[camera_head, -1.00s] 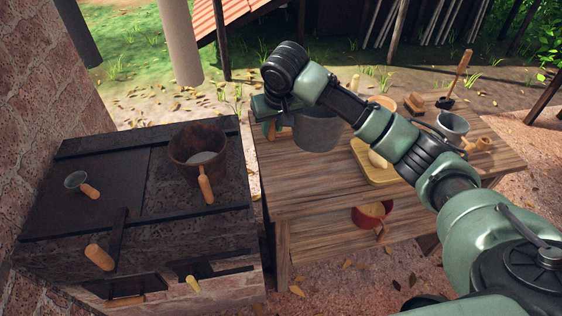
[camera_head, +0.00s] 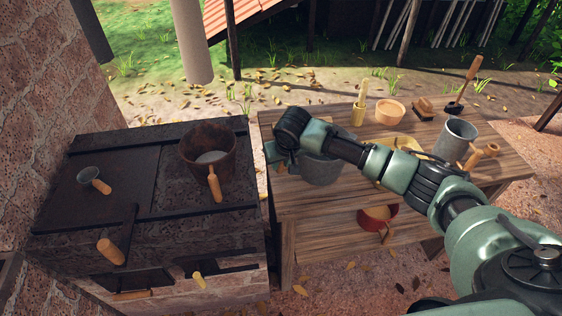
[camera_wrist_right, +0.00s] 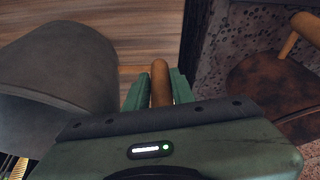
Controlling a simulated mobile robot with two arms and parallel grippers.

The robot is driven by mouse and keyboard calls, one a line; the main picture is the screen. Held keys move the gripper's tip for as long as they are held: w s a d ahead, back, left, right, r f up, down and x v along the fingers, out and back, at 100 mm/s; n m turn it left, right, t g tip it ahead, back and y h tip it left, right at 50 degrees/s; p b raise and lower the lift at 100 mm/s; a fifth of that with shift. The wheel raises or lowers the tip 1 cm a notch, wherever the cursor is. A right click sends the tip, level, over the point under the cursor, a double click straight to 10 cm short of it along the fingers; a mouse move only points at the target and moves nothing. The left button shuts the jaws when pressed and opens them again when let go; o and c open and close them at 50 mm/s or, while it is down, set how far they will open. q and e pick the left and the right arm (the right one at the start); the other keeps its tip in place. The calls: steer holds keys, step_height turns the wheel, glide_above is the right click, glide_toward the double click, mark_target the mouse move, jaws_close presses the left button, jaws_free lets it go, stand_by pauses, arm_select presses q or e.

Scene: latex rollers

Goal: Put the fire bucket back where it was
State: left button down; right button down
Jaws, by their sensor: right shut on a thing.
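The fire bucket, a grey metal bucket (camera_head: 321,170), is over the left end of the wooden table, partly hidden by my right arm. I cannot tell whether its base touches the tabletop. My right gripper (camera_head: 281,163) is at the bucket's left side. In the right wrist view my right gripper (camera_wrist_right: 157,88) is shut on an upright wooden handle, and the grey bucket (camera_wrist_right: 60,75) fills the left side. My left gripper is not in view.
The wooden table (camera_head: 310,215) holds a second grey vessel (camera_head: 455,138), a wooden bowl (camera_head: 389,111) and a yellow board (camera_head: 408,143).

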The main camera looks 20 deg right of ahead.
steer(key=c, duration=1.2)
jaws_free()
steer(key=shift+f, duration=0.1)
steer(key=shift+a+r, duration=0.1)
steer(key=shift+r, duration=0.35)
steer(key=v, duration=1.1)
steer(key=shift+s+r+b, duration=0.2)
steer(key=shift+b, duration=0.15)
